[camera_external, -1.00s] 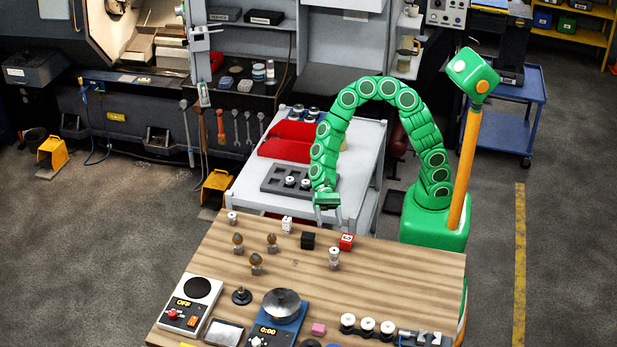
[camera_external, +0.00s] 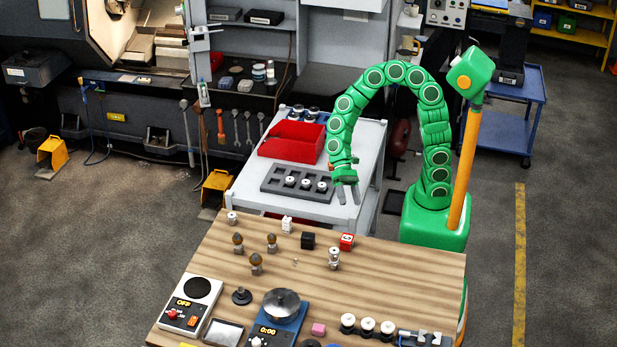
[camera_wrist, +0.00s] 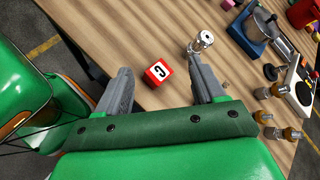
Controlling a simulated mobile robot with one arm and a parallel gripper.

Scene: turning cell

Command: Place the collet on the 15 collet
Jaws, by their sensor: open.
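My gripper (camera_external: 347,196) is open and empty above the gap between the grey cart and the wooden table. Its two fingers (camera_wrist: 160,66) are apart in the wrist view. A silver collet-like piece with a pale top (camera_external: 334,258) stands upright on the table; it also shows near the right finger in the wrist view (camera_wrist: 204,40). More white-topped round pieces (camera_external: 367,326) stand in a row at the table front. No number 15 is readable.
A red block with a letter (camera_external: 347,241), a black block (camera_external: 308,241) and a white block (camera_external: 287,225) stand at the table's back. Brown-topped pieces (camera_external: 256,263) stand left. A red bin (camera_external: 291,140) is on the cart.

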